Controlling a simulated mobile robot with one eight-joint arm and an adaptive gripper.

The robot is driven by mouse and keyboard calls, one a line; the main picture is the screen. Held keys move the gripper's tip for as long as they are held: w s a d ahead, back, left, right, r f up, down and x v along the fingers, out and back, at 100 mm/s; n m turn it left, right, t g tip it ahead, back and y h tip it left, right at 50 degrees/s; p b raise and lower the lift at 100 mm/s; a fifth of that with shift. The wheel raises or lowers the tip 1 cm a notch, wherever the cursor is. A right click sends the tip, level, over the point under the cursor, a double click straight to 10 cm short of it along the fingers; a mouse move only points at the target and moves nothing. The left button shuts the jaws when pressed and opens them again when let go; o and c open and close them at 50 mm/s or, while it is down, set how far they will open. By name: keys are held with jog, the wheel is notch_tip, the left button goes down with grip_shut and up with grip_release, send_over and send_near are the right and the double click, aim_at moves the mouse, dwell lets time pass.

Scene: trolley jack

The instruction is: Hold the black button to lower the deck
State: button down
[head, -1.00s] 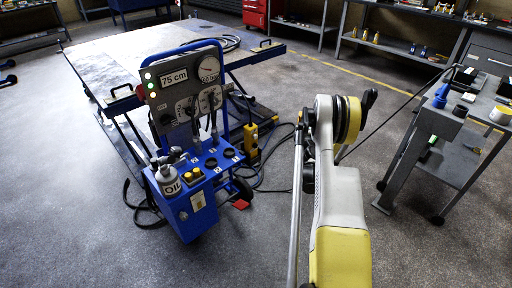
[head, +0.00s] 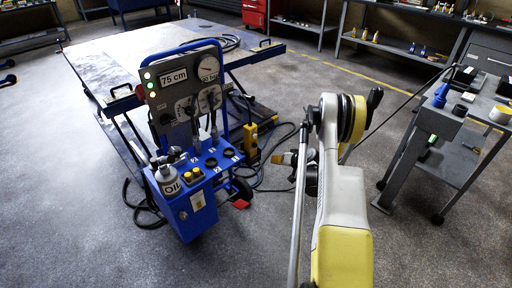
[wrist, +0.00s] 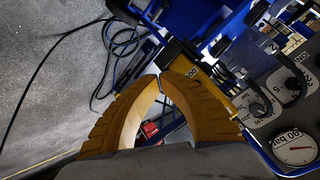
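The deck (head: 140,48) is a wide grey platform on a low lift behind the blue cart (head: 190,215). Its panel reads 75 cm, and a gauge (head: 208,69) reads 90 bar. A yellow control box (head: 251,140) stands at the cart's right side. In the wrist view the box (wrist: 190,68) lies just past my fingertips, with a partly hidden label starting "DO". I cannot clearly make out the black button. My gripper (head: 283,158) points left towards the box, apart from it as far as I can tell. Its yellow fingertips (wrist: 160,76) meet, with nothing between them.
Black cables (head: 275,165) loop over the floor beside the box. A grey trolley (head: 445,150) stands to the right of my arm. The floor between cart and trolley is mostly clear.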

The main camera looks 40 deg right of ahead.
aim_at(255, 146)
jog(key=shift+a, duration=0.15)
jog(key=shift+w, duration=0.1)
jog(key=w, duration=0.8)
jog(key=shift+w+a, duration=0.3)
jog(key=shift+a, duration=0.05)
jog(key=shift+w, duration=0.1)
dwell(1.2)
jog(key=shift+w, duration=0.35)
